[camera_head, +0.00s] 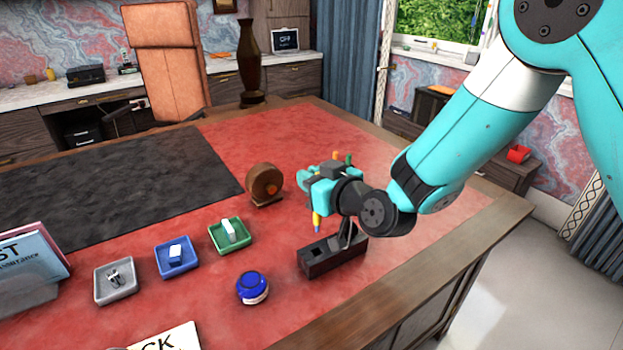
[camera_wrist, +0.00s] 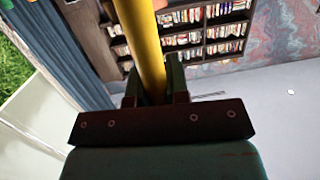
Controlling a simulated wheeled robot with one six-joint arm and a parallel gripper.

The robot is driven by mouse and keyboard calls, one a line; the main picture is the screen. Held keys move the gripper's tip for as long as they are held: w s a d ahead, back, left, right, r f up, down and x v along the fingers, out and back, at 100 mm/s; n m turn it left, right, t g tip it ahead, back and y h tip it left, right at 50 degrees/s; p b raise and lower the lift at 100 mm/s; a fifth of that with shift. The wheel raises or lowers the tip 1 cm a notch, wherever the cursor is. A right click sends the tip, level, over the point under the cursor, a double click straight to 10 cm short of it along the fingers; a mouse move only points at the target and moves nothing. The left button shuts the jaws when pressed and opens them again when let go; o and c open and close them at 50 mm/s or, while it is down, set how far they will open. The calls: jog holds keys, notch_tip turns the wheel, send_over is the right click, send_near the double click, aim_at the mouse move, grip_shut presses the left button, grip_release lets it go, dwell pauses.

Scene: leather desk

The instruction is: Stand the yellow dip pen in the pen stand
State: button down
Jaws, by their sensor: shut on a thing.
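The yellow dip pen shows in the wrist view (camera_wrist: 145,40), clasped between the two fingers of my gripper (camera_wrist: 154,88). In the head view the pen's yellow lower part (camera_head: 316,218) with a bluish tip hangs below my gripper (camera_head: 316,188), close to upright. The dark pen stand (camera_head: 331,264) is a long block on the red desk top. The pen's tip is above the stand's left part, near a square opening, and looks apart from it. My gripper hides the pen's middle. Orange and green ends (camera_head: 342,156) show above the gripper; I cannot tell what each belongs to.
A round blue bottle (camera_head: 252,288) stands left of and in front of the pen stand. Green (camera_head: 229,246), blue (camera_head: 178,268) and grey (camera_head: 115,292) trays lie further left. A brown round object (camera_head: 264,184) stands behind. The desk's right edge is close.

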aim_at(320, 224)
notch_tip(320, 224, down, 5)
jog(key=b, duration=0.4)
jog(key=shift+b, duration=0.95)
dwell(1.5)
jog(key=shift+f+b, duration=2.55)
jog(key=shift+b, duration=0.2)
jog(key=c, duration=1)
grip_release()
